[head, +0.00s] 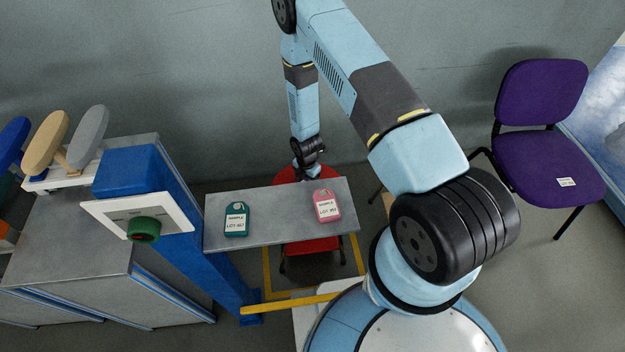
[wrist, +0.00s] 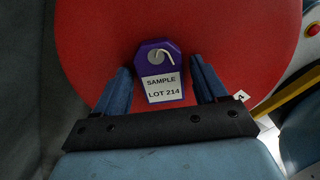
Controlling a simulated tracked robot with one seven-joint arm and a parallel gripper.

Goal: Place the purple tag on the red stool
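The purple tag (wrist: 174,103), with a white label reading "SAMPLE LOT 214", shows in the wrist view against the red stool (wrist: 90,40). It appears to lie flat on the seat. My gripper (wrist: 161,66) is open, its two blue fingers on either side of the tag with a visible gap on each side. In the head view the red stool (head: 291,175) is partly hidden behind a grey table, and my gripper (head: 308,171) is down at its seat. The purple tag cannot be made out there.
A grey table (head: 270,213) stands in front of the stool, bearing a green tag (head: 236,228) and a pink tag (head: 326,213). A purple chair (head: 540,95) with a white label stands at right. A blue post (head: 190,220) and grey cabinets (head: 70,250) fill the left.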

